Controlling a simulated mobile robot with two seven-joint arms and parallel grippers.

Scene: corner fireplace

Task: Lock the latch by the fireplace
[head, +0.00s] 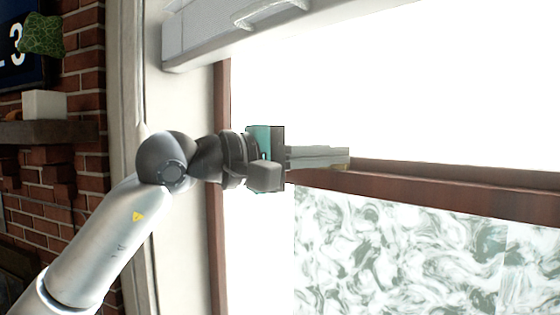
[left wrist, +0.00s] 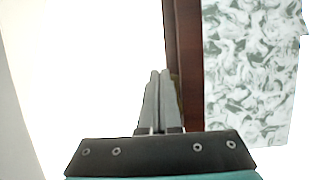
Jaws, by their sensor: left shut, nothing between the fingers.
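My left gripper (head: 347,157) reaches in from the left in the head view. Its fingers are together and empty, with the tips at the left part of a red-brown window rail (head: 440,188). In the left wrist view the closed fingers (left wrist: 160,75) lie alongside the same rail (left wrist: 189,60). I cannot clearly make out the latch. A small tan edge shows at the fingertips in the head view, and I cannot tell whether it belongs to the latch or whether the fingers touch it. My right gripper is not in view.
Bright window glass fills the area above the rail, and a marbled green-white panel (head: 420,250) lies below it. A white box-like unit (head: 240,28) with a handle hangs above. At left are a brick wall (head: 85,90) and a dark shelf (head: 50,132) bearing a white block (head: 45,104).

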